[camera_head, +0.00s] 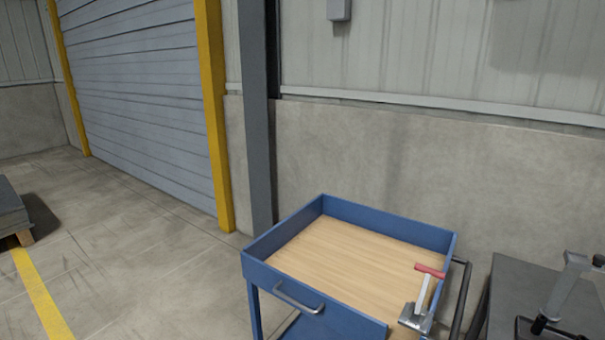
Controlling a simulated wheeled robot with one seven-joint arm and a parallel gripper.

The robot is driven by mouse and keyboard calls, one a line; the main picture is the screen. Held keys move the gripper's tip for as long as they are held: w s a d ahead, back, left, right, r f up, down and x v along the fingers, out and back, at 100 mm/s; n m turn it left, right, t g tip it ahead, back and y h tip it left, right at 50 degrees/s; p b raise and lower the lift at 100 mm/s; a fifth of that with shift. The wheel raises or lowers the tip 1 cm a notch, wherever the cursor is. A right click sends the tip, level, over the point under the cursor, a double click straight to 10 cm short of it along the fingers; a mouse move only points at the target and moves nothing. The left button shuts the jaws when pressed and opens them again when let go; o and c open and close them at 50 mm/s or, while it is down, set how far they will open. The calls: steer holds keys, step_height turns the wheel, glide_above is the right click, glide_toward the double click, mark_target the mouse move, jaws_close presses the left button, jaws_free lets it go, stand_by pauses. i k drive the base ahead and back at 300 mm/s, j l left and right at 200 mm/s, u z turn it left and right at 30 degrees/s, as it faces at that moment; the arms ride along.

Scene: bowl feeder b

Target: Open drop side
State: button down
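A blue cart (388,219) with a pale wooden deck (340,262) stands by the wall at the lower middle. Its near side panel (345,319) looks upright and carries a curved metal handle (300,300). I take this panel to be the drop side. At its right end, near the cart's near right corner, is a metal lever (424,294) with a red grip (430,271) on a grey metal base (413,319). The lever stands up. Whether it touches the panel is unclear. The cart's lower part is cut off. My gripper cannot be made out in this view.
A dark table (515,285) stands right of the cart, with a grey and black metal device (562,293) at the frame edge. A black push bar (463,295) is on the cart's right. Stacked sheets (10,212) lie far left. The floor left of the cart is clear.

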mark_target(343, 319)
steer(key=i+j, duration=0.45)
steer(key=j, duration=0.15)
steer(key=i+j, duration=0.4)
steer(key=j, duration=0.15)
